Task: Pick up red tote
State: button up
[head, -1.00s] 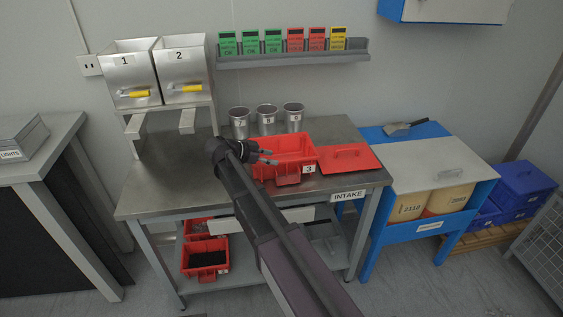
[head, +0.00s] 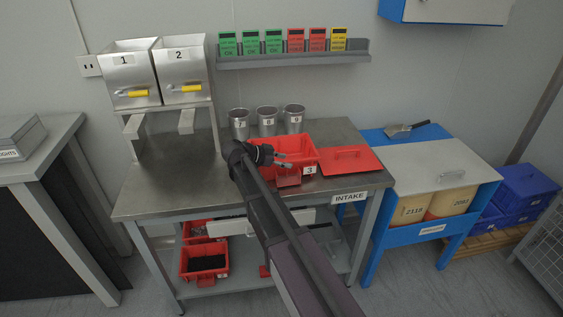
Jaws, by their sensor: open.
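A red tote (head: 300,143) labelled 3 stands on the steel INTAKE table, right of the middle. A flat red lid (head: 351,160) with a handle lies on the table against its right side. My gripper (head: 286,160) is open at the tote's front left, its fingers pointing right. In the picture the fingers overlap the tote's front part; I cannot tell whether they touch it. My gripper and arm hide the tote's left front. More red totes (head: 205,262) sit on the shelf below, one with dark contents.
Metal cups (head: 267,121) stand behind the tote. Two steel bins (head: 130,72) marked 1 and 2 stand at the back left. The table's left front (head: 165,190) is clear. A blue stand (head: 412,236) with tan containers is at the right.

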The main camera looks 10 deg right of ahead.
jog(key=shift+b+x, duration=0.4)
jog(key=shift+x, duration=0.9)
grip_shut()
